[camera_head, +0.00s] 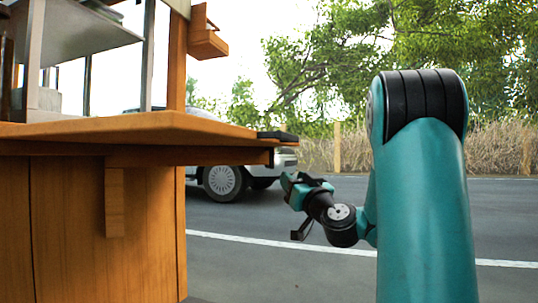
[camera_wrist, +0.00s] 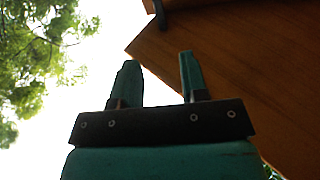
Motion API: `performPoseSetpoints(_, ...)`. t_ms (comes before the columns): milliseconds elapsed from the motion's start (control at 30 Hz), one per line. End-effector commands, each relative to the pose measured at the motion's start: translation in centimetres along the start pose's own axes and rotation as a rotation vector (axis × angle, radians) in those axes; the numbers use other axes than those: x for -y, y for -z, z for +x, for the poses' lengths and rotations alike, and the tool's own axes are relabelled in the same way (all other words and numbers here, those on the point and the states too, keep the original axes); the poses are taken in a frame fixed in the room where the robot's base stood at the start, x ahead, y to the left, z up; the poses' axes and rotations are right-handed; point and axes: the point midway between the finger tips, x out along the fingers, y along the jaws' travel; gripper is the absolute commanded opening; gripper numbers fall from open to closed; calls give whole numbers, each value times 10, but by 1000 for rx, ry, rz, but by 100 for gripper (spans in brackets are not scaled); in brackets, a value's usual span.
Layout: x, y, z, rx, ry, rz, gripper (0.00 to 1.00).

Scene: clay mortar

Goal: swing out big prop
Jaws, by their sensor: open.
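A wooden counter board (camera_head: 150,128) juts out from a wooden stall at the left of the head view. A short upright wooden piece (camera_head: 115,200) hangs under it against the front panel; it may be the big prop, but I cannot tell for sure. My gripper (camera_head: 291,183) is to the right of the board's outer end and a little below it, apart from it. In the wrist view my gripper (camera_wrist: 158,75) points up with its two fingers apart and nothing between them. The board's wooden underside (camera_wrist: 250,65) fills the upper right there.
A dark piece (camera_head: 278,136) sits at the board's outer end. A small wooden bracket (camera_head: 207,42) is on the post above. A silver car (camera_head: 225,180) stands on the road behind. The space below and right of the board looks open.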

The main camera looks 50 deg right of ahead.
Motion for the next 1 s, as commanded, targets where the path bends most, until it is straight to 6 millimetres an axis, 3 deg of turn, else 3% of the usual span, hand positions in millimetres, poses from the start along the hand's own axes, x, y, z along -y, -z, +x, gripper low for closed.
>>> performPoseSetpoints(33,1,7,16,-1,6,0,40)
performPoseSetpoints(200,2,7,56,-2,6,0,40)
performPoseSetpoints(500,4,4,115,-2,7,1,40)
performPoseSetpoints(700,4,1,134,-1,6,1,40)
performPoseSetpoints(1000,4,0,137,-1,6,1,40)
